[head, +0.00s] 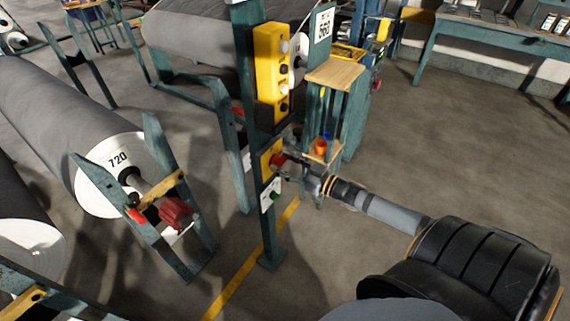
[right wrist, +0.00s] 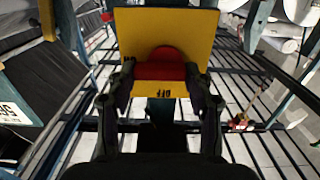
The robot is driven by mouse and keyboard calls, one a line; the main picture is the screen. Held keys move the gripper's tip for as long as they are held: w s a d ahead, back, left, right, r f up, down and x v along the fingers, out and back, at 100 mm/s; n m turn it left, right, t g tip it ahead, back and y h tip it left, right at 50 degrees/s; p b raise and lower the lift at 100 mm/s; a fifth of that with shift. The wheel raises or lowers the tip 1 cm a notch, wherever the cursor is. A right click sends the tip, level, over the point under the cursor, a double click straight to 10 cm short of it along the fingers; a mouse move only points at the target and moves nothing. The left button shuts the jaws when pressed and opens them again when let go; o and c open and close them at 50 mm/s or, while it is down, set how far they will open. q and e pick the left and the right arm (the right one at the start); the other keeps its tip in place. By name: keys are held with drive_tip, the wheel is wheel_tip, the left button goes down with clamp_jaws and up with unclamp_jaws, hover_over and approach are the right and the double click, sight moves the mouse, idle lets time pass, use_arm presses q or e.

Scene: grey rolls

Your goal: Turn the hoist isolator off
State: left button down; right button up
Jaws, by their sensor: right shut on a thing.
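The hoist isolator is a small yellow box (head: 271,155) on a teal post, with a red knob (head: 279,160) on its face. In the right wrist view the yellow plate (right wrist: 190,24) fills the upper middle, with the red knob (right wrist: 167,68) at its centre and an OFF label below it. My right gripper (head: 283,166) reaches in from the right at the knob. In the right wrist view its two fingers (right wrist: 163,78) stand on either side of the red knob, shut on it. The knob's exact pointing is hard to tell. My left gripper is not in view.
A yellow push-button box (head: 271,75) hangs above on the same post. A white box with a green button (head: 270,194) sits just below the isolator. A teal stand with wooden shelves (head: 335,74) is close behind. Grey rolls (head: 75,130) fill the left; floor at right is clear.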

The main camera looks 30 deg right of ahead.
drive_tip(key=shift+c, duration=1.1)
drive_tip(key=shift+n, duration=0.4)
drive_tip(key=shift+s+a+n+p, duration=0.15)
drive_tip(key=shift+n+p, duration=1.2)
drive_tip(key=shift+n, duration=1.5)
drive_tip(key=shift+a+n+p, duration=0.1)
drive_tip(key=shift+n+p, duration=1.3)
drive_tip(key=shift+n, duration=1.5)
drive_tip(key=shift+s+a+n+p, duration=0.15)
drive_tip(key=shift+n+p, duration=1.2)
drive_tip(key=shift+n, duration=1.5)
drive_tip(key=shift+w, duration=0.1)
drive_tip(key=o, duration=1.2)
drive_tip(key=shift+r, duration=0.1)
drive_tip(key=shift+c, duration=0.2)
